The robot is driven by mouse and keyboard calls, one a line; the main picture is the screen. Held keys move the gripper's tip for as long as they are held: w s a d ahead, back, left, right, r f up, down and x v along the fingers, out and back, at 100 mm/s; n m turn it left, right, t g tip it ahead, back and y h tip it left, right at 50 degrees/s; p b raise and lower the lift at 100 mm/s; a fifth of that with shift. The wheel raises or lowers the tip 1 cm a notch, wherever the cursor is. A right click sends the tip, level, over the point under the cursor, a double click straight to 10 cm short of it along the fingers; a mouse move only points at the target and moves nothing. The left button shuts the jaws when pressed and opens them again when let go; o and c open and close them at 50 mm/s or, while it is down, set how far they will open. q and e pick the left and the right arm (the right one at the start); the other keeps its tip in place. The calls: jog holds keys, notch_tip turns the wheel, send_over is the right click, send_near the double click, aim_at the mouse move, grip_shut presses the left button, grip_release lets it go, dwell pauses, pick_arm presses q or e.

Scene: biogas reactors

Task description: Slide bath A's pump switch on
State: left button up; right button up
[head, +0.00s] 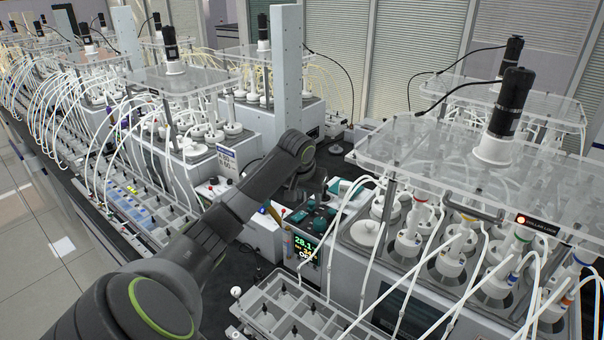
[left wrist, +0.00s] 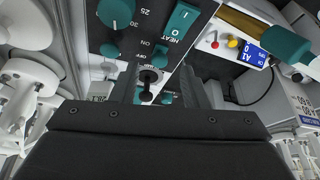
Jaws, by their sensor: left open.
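Bath A's control panel (left wrist: 128,68) fills the upper middle of the left wrist view, with ON and OFF lettering seen upside down. A small black knob on a stem (left wrist: 149,76), which looks like the pump's slide switch, stands close to the OFF lettering. My left gripper (left wrist: 160,90) is open, its two fingers on either side of this knob. I cannot tell whether either finger touches it. In the head view the left gripper (head: 308,190) hangs over the bath's control box, and my arm hides the switch. My right gripper is in neither view.
Teal knobs (left wrist: 116,12) and a teal heat rocker (left wrist: 180,20) crowd the panel. A lit display (head: 306,248) faces forward on the box. A clear-lidded reactor bath (head: 460,165) stands close on the right, with loose white tubes around it.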

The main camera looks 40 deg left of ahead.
pick_arm(q)
jog(key=b+v, duration=0.2)
jog(key=v, duration=1.2)
jog(key=shift+s+r, duration=0.25)
jog(key=shift+r, duration=0.1)
jog(key=shift+w, duration=0.1)
